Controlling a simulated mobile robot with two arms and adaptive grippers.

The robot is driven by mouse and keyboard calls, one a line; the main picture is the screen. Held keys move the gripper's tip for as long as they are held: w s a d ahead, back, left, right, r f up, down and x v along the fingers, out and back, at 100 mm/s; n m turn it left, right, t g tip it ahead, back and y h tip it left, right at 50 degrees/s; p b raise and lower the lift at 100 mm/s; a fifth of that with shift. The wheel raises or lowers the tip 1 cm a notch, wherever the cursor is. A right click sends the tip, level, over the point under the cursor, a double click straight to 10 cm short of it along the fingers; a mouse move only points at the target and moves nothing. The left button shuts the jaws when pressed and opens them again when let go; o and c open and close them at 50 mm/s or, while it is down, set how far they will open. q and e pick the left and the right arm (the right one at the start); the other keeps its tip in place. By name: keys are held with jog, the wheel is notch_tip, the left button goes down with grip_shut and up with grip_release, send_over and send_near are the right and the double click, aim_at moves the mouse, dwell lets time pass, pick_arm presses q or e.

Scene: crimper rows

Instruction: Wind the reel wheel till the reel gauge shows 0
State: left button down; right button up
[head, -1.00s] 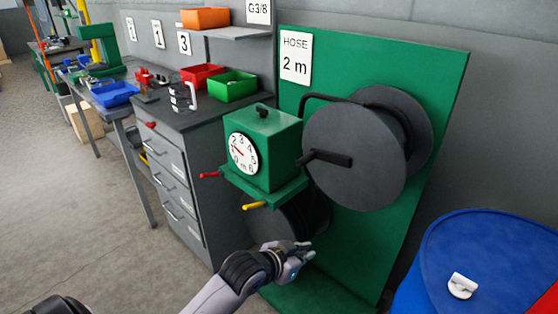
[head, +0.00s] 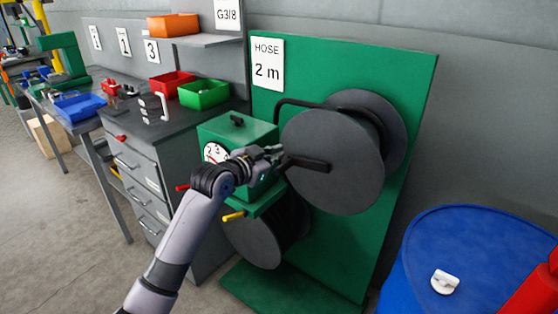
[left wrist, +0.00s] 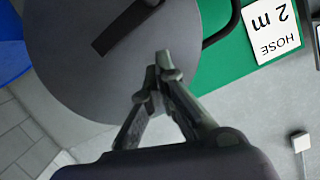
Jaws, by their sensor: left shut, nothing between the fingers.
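The reel wheel (head: 335,185) is a large dark grey disc on the right of the green stand, with a black crank handle (head: 308,164) across its face. My left gripper (head: 274,153) is shut and empty, just left of the handle's end; I cannot tell whether it touches. In the left wrist view the shut fingertips (left wrist: 165,66) show in front of the wheel (left wrist: 85,75), below the handle (left wrist: 125,25) in the picture. The reel gauge (head: 211,152), a white dial on a green box, is partly hidden by my left arm; its reading cannot be made out.
The green backboard (head: 405,150) carries a "HOSE 2 m" sign (head: 267,65). A lower dark reel (head: 255,240), a red lever (head: 182,188) and a yellow lever (head: 233,216) are close to my arm. A blue drum (head: 480,230) stands at right, a drawer cabinet (head: 140,185) at left.

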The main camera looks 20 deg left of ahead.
pick_arm(q)
jog(key=w+f+p, duration=0.1)
jog(key=w+f, duration=0.3)
jog(key=shift+f, duration=0.4)
jog(key=shift+f, duration=0.15)
jog(key=shift+w+a+f+n, duration=0.1)
jog(key=shift+f+n, duration=0.1)
jog(key=shift+n, duration=0.2)
jog(key=shift+f, duration=0.15)
